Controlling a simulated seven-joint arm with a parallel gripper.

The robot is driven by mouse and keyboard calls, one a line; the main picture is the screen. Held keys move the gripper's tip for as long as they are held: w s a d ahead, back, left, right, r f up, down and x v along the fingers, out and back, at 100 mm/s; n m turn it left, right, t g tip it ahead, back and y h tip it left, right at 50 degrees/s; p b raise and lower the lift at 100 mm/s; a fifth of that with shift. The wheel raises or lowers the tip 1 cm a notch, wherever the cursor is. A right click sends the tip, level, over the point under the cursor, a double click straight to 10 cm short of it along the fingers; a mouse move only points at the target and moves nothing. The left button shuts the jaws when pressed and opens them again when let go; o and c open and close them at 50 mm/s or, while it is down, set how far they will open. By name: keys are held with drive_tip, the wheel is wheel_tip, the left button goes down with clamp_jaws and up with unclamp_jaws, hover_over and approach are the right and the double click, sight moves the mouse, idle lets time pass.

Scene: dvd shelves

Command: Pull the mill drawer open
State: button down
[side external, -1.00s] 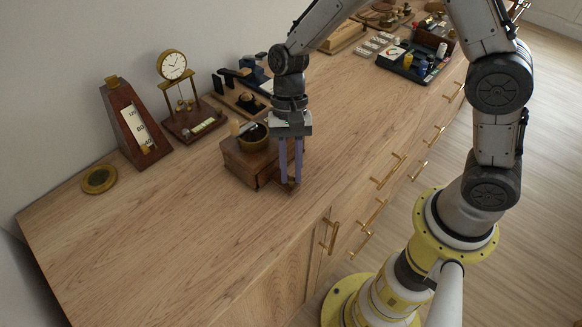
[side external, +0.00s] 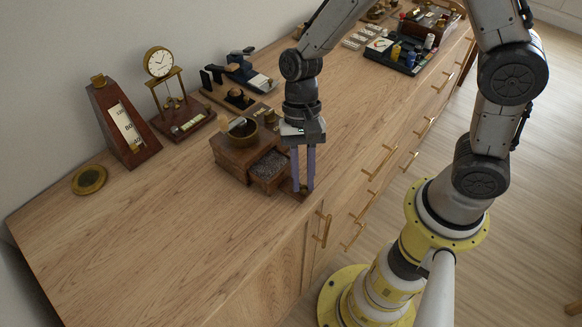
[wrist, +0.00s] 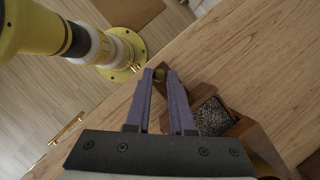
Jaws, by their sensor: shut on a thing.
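The wooden mill (side external: 238,148) stands on the cabinet top, with a brass bowl (side external: 242,127) on it. Its drawer (side external: 268,168) is pulled out toward the front edge and shows dark grounds inside. The grounds (wrist: 211,116) also show in the wrist view, with the drawer front (wrist: 158,76) beyond them.
A metronome (side external: 122,120), a clock (side external: 170,90) and a brass disc (side external: 89,179) stand left of the mill. A dark tray with small bottles (side external: 398,55) is at the back right. The front cabinet top is clear.

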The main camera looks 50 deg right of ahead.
drive_tip(key=shift+s, duration=0.1)
drive_tip(key=c, duration=0.8)
unclamp_jaws()
drive_tip(key=v, duration=1.4)
drive_tip(key=s+d+r+n+t, duration=0.1)
drive_tip(key=s+d+r+t, duration=0.3)
drive_tip(key=s+r, duration=0.25)
drive_tip(key=s+d+n+t+h, duration=0.1)
drive_tip(key=s+d+n, duration=0.1)
drive_tip(key=s+d+n+t+h, duration=0.1)
drive_tip(key=s+d+n+t, duration=0.1)
drive_tip(key=n, duration=0.1)
drive_tip(key=s+d+f+n+t+h, duration=0.1)
drive_tip(key=s+d+n, duration=0.1)
drive_tip(key=s+n, duration=0.1)
drive_tip(key=shift+d+f+t, duration=0.1)
drive_tip(key=shift+d+t, duration=0.15)
drive_tip(key=shift+t, duration=0.15)
